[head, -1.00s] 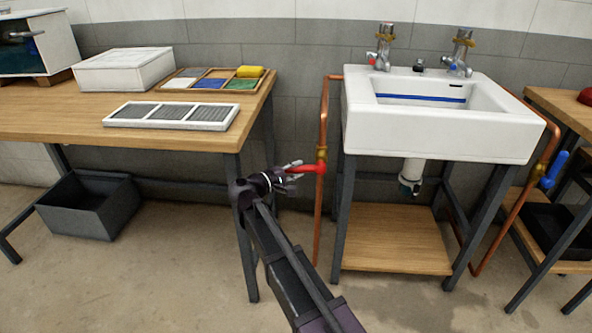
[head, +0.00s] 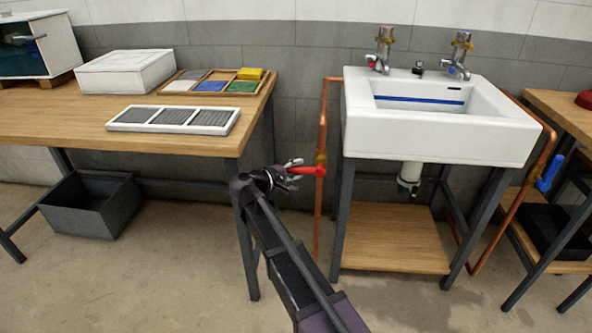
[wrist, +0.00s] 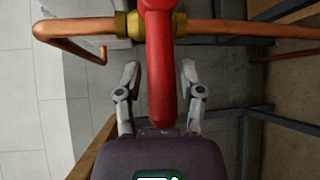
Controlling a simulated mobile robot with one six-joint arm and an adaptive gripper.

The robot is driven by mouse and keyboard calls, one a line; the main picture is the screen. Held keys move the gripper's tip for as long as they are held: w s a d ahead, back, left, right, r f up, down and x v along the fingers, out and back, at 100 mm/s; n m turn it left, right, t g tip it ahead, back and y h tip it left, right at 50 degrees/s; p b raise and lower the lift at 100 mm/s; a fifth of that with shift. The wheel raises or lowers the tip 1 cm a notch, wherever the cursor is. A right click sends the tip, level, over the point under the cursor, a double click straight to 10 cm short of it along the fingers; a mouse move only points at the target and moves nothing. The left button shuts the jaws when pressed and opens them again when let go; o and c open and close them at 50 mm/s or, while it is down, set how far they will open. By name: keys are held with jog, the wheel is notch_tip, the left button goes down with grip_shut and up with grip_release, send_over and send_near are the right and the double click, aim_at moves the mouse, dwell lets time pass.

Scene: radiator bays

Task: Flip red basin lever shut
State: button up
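The red lever (head: 309,169) sits on a brass valve (head: 321,157) on the upright copper pipe left of the basin. It sticks out to the left, across the pipe. My gripper (head: 293,174) is at the lever's free end. In the wrist view the red lever (wrist: 161,75) reaches down between my two spread fingers, with a visible gap on each side. The gripper is open and holds nothing. The brass valve (wrist: 129,25) and the copper pipe (wrist: 230,28) lie beyond the fingertips.
The white basin (head: 435,138) stands on a dark frame right of the pipe. A wooden workbench (head: 60,128) with trays is on the left, its leg close to my arm. A blue lever (head: 551,172) is on another pipe at the right. A grey bin (head: 88,204) stands below the workbench.

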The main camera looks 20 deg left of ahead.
jog(key=shift+f+b, duration=0.25)
jog(key=shift+b, duration=0.2)
dwell(0.4)
jog(key=shift+f+n+t+h+b, duration=0.3)
jog(key=shift+f+n+t+b, duration=0.3)
jog(key=shift+b, duration=0.65)
jog(key=r+p+v, duration=0.1)
jog(key=p+v, duration=0.1)
jog(key=v, duration=1.2)
jog(key=w+d+r+m+g+p, duration=0.1)
jog(key=d+r+m+g+p, duration=0.1)
jog(key=d+p, duration=0.6)
jog(key=w+d+r+m+g+y+p, duration=0.1)
jog(key=d+r+m+g+p, duration=0.2)
jog(key=d, duration=1.3)
jog(key=w+d+r+m+g+y+p, duration=0.1)
jog(key=d+r+g+p, duration=0.4)
jog(key=d+p, duration=0.7)
jog(key=shift+w+d+r+m+g+p, duration=0.4)
jog(key=shift+w+m+g+p, duration=0.2)
jog(key=shift+m+g, duration=0.45)
